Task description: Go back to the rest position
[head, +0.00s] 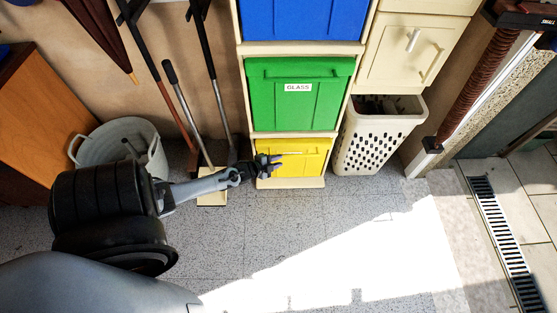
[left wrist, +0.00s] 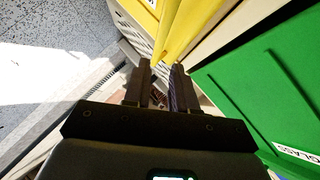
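My left gripper (head: 272,166) reaches in from the left to the upper left of the yellow bin door (head: 305,160), low in the cabinet. In the left wrist view its two fingers (left wrist: 160,75) stand apart with a gap between them, and I see nothing held. The yellow door (left wrist: 187,30) shows just beyond the fingertips; I cannot tell whether they touch it. The green door (head: 300,108) labelled GLASS is above the yellow one and looks closed; it also shows at right in the left wrist view (left wrist: 255,85). My right gripper is not in view.
A blue door (head: 303,18) is above the green one. A perforated cream basket (head: 375,137) stands right of the cabinet. Long-handled tools (head: 190,110) lean on the wall at left, near a grey bucket (head: 122,140). The sunlit floor (head: 350,250) in front is clear.

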